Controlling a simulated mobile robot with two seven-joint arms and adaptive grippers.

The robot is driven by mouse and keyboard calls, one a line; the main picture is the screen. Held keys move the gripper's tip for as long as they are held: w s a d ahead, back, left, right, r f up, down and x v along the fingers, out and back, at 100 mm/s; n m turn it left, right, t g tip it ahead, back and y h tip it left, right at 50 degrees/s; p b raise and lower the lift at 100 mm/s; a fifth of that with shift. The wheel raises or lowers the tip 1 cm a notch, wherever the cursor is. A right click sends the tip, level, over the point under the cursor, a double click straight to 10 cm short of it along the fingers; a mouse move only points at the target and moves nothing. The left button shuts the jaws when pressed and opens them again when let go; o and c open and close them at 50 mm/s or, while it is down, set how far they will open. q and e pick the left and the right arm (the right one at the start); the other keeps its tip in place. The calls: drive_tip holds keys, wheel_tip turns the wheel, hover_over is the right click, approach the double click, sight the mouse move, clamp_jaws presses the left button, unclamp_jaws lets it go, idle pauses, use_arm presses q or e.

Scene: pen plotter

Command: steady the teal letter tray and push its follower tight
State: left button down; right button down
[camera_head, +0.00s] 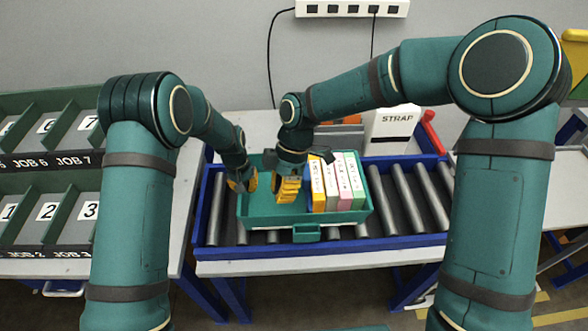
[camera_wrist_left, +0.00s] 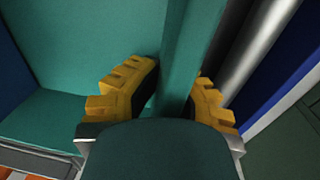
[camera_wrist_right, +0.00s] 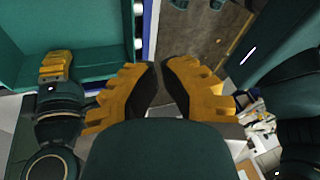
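The teal letter tray (camera_head: 270,224) sits on the roller conveyor, with several upright folders in its right part (camera_head: 345,190). My left gripper (camera_head: 242,182) is at the tray's left wall; in the left wrist view its fingers (camera_wrist_left: 178,95) lie on both sides of that wall (camera_wrist_left: 182,70) and appear closed on it. My right gripper (camera_head: 287,190) points down inside the tray, just left of the leftmost folder. Its fingertips (camera_wrist_right: 160,72) are together with nothing visible between them. I cannot make out the follower apart from the gripper and folders; contact there is unclear.
The blue conveyor frame (camera_head: 330,246) surrounds the tray, with bare rollers (camera_head: 410,195) to its right. A white STRAP box (camera_head: 392,130) and a red object (camera_head: 432,130) stand behind. Numbered job bins (camera_head: 45,212) are at left.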

sight(305, 184)
drive_tip(key=w+d+r+m+t+y, duration=0.1)
drive_tip(key=w+d+r+m+t, duration=0.15)
drive_tip(key=w, duration=0.95)
wheel_tip(305, 184, down, 10)
drive_tip(key=d, duration=0.1)
drive_tip(key=shift+r+t, duration=0.2)
drive_tip(key=shift+t, duration=0.25)
drive_tip(key=shift+w, duration=0.1)
drive_tip(key=shift+d, duration=1)
drive_tip(key=shift+a, duration=0.1)
